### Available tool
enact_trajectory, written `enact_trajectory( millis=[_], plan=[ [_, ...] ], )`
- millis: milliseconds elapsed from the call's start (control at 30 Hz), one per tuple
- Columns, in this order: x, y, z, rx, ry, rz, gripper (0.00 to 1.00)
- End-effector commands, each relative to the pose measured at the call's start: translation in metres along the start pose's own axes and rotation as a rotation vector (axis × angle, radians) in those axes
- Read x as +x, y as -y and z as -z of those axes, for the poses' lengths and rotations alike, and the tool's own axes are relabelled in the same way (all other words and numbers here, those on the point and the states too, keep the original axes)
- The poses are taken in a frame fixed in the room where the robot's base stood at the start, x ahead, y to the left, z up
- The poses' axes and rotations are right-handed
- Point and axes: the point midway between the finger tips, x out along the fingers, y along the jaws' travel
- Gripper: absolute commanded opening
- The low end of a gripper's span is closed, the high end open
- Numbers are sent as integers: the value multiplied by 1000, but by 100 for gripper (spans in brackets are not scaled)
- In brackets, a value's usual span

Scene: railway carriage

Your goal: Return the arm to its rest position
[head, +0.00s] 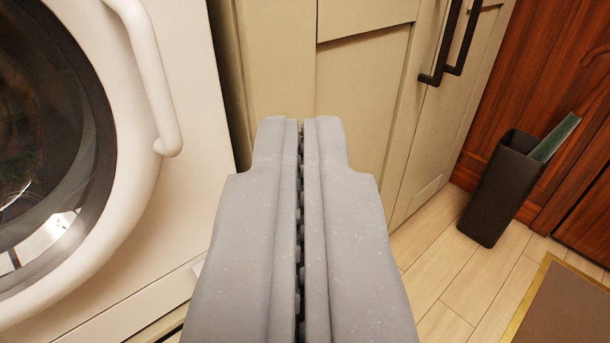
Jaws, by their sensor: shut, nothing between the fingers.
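My gripper (302,124) is in the middle of the head view, pointing away from the camera. Its two grey fingers lie side by side with only a thin dark seam between them. It is shut and holds nothing. The fingertips are in front of the cream cabinet (362,90); I cannot tell how close they are to it. The rest of my arm is not in view.
A white front-loading washing machine (190,120) with a round glass door and white handle (150,75) stands on the left. Dark handles (455,40) stick out from the cabinet. A dark bin (500,190) stands at right. Wooden floor (450,270) and a brown mat (570,310) are clear.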

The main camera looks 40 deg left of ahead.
Motion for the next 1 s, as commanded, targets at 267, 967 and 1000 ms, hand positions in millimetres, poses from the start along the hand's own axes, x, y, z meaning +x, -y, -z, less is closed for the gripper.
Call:
enact_trajectory(
  millis=[267,967,1000],
  plan=[
    [-2,-1,0,0,0,0,0],
    [-12,-64,146,-112,30,-192,0],
    [-16,-70,161,-120,37,-215,0]
  ],
)
